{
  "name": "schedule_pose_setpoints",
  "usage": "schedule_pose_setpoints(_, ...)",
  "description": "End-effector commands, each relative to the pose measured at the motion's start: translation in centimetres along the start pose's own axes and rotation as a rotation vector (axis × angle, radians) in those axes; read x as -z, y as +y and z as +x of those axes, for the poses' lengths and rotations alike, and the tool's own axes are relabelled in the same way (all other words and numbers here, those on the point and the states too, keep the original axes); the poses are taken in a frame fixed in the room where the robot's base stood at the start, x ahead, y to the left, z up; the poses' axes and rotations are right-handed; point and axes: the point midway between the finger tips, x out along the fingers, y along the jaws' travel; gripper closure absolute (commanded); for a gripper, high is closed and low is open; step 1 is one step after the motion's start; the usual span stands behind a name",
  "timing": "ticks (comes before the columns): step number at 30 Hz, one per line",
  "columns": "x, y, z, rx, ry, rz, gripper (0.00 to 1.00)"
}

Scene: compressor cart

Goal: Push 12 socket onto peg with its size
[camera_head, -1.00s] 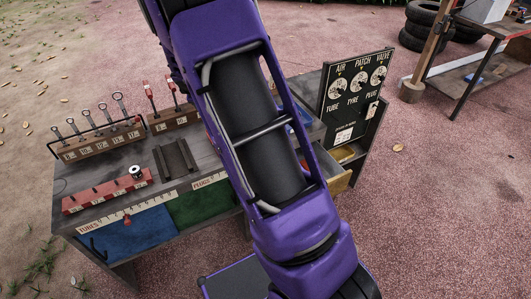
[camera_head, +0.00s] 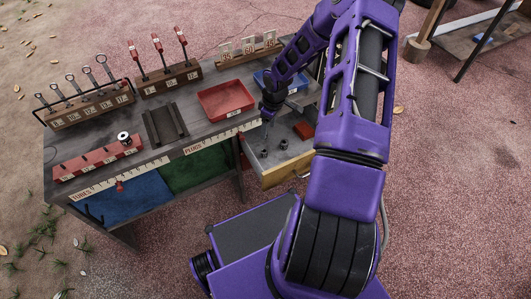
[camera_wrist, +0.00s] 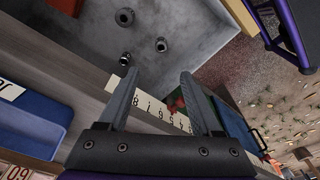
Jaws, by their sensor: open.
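Three dark metal sockets stand in the open grey drawer; the wrist view shows one socket (camera_wrist: 124,17), a second (camera_wrist: 161,45) and a third (camera_wrist: 125,59). Their sizes cannot be read. The head view shows two of them, one (camera_head: 264,153) and another (camera_head: 284,144). A red rail (camera_head: 98,162) with a row of pegs lies on the bench at left, and a silver socket-like piece (camera_head: 124,138) sits at its right end. Its peg labels are too small to read. My gripper (camera_wrist: 154,88) is open and empty, near the drawer's bench-side edge; its fingers also show in the head view (camera_head: 268,119).
The drawer (camera_head: 290,168) juts from the bench front, with a red block (camera_head: 303,130) inside. On the bench are a red tray (camera_head: 226,100), a blue tray (camera_head: 275,82), a dark grooved block (camera_head: 165,124) and tool racks (camera_head: 90,105).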

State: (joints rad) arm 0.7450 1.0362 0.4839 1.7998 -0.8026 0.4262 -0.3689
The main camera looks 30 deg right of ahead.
Motion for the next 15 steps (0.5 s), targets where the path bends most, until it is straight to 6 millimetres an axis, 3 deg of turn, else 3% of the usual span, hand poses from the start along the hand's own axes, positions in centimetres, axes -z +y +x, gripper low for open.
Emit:
schedule_pose_setpoints(1,0.0,-0.1,1.5,0.003,-0.002,-0.002,0.34)
schedule_pose_setpoints(9,-0.1,-0.1,7.3,0.001,-0.001,-0.002,0.34)
schedule_pose_setpoints(15,0.0,0.0,9.5,-0.001,0.0,-0.002,0.34)
